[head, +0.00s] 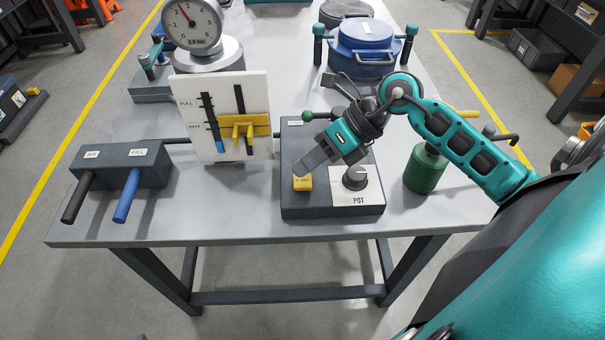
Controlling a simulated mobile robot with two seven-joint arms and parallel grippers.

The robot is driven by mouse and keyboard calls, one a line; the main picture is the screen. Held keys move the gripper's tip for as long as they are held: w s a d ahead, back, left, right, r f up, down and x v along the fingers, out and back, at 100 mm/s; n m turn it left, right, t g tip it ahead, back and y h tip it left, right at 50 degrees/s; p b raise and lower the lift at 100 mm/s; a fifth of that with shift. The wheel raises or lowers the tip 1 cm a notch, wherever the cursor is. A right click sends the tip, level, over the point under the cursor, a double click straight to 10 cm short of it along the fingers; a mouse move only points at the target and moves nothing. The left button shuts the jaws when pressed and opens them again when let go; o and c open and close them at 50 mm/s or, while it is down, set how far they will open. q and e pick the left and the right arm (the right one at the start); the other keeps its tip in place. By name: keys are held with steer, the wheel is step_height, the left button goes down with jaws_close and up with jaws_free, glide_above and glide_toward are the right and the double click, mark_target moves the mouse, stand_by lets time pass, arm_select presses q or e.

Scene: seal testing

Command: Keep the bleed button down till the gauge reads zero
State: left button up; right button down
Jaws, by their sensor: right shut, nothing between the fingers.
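The yellow bleed button (303,183) sits at the front left of a dark grey control box (332,213) on the table. My right gripper (299,171) is shut and empty, its fingertips pointing down at the button's back edge. They appear to be on or just above the button; I cannot tell whether it is pressed in. The round gauge (191,24) stands at the back left, its needle pointing up and left, away from straight up. My left gripper is not in view.
A black knob (355,177) sits right of the button. A white level panel (222,140) with a yellow slider and a box with black and blue levers (127,195) stand left. A green cylinder (425,168) is right; a blue lidded pot (362,45) is behind.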

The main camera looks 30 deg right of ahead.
mark_target(307, 179)
steer(key=shift+f, duration=0.15)
steer(key=shift+f+b, duration=0.3)
steer(key=shift+b, duration=0.1)
steer(key=shift+f+b, duration=0.4)
steer(key=shift+f, duration=0.15)
stand_by(0.6)
stand_by(3.5)
steer(key=shift+r+p, duration=0.8)
steer(key=shift+r, duration=0.2)
steer(key=shift+r+p, duration=1.95)
steer(key=shift+r, duration=0.55)
